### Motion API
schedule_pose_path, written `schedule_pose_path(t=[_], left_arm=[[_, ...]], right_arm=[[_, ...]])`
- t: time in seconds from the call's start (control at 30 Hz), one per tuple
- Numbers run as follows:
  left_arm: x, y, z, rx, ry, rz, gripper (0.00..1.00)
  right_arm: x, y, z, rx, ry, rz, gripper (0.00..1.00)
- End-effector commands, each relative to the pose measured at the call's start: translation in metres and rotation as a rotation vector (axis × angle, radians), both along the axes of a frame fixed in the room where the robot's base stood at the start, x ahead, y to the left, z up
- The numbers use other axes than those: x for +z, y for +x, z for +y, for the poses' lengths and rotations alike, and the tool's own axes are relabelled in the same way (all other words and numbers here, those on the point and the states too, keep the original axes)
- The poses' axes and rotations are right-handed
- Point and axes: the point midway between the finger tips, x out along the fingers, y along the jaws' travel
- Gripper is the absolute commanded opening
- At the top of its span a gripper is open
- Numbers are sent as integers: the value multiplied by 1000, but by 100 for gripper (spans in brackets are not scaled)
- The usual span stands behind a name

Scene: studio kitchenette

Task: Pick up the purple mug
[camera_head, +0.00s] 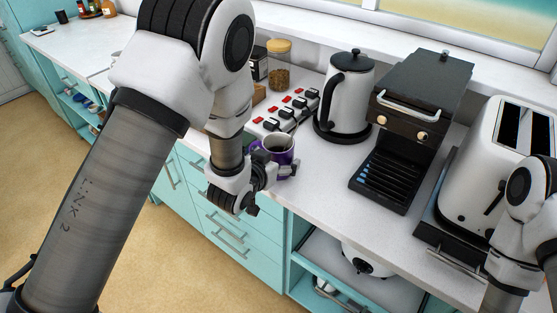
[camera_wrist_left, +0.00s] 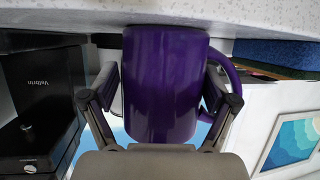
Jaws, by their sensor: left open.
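The purple mug (camera_head: 286,158) stands on the white counter near its front edge, partly hidden behind my left gripper (camera_head: 262,174) in the head view. In the left wrist view the purple mug (camera_wrist_left: 165,85) fills the middle, with the counter along the top of the picture. The two fingers of my left gripper (camera_wrist_left: 160,104) are open, one on each side of the mug. The mug's handle is at the right in that view, partly behind the right finger. I cannot tell whether either finger touches the mug. My right arm shows at the right edge; its gripper is out of view.
Bare counter (camera_head: 325,178) lies right of the mug.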

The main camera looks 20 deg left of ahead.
Motion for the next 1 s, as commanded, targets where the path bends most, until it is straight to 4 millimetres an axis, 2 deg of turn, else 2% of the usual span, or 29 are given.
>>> schedule_pose_path(t=[0.1, 0.27, 0.4, 0.43, 0.47, 0.77, 1.0], left_arm=[[-3, 8, -1, 0, 0, 0, 86], [-3, 8, -1, 1, 1, 1, 86], [-3, 7, -1, 1, 1, 1, 36], [-3, 7, -1, 1, 1, 1, 26], [-3, 7, -1, 1, 1, 1, 20], [-2, 7, -1, 1, 0, 0, 20], [10, 8, -1, 0, 0, -1, 20]], right_arm=[[-2, 0, 0, 0, 0, 0, 35], [-1, 0, 0, 1, 0, 0, 35], [-1, 0, 0, 0, 0, 0, 35], [-1, 0, 0, 0, 0, 0, 35], [-1, 0, 0, 0, 0, 0, 35], [0, 0, 0, 0, 0, 0, 35], [9, 0, 0, 0, 0, 0, 35]])
